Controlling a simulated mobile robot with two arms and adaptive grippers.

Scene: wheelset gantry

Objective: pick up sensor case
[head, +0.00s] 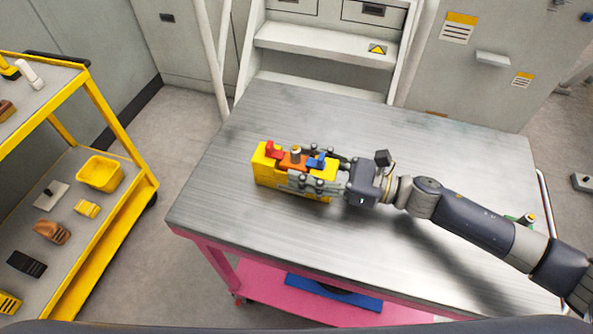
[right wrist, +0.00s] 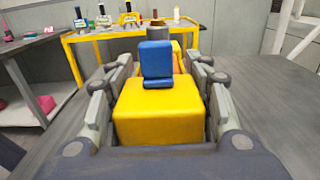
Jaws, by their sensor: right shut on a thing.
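The sensor case is a yellow block (head: 263,171) on the metal table top, with a red, an orange and a blue part along its top. A grey cylindrical knob stands between the red and blue parts. My right gripper (head: 316,174) reaches in from the right and is shut on the case, one finger along each long side. In the right wrist view the yellow case (right wrist: 160,110) fills the space between the fingers, with the blue part upright on top. I cannot tell whether the case is lifted off the table. My left gripper is not in view.
The metal table (head: 245,115) is mostly clear around the case. A yellow cart (head: 115,115) with a yellow bin (head: 101,174) and several small items stands at left. White steps (head: 325,40) and grey cabinets are behind the table. A blue item (head: 333,291) lies on the pink lower shelf.

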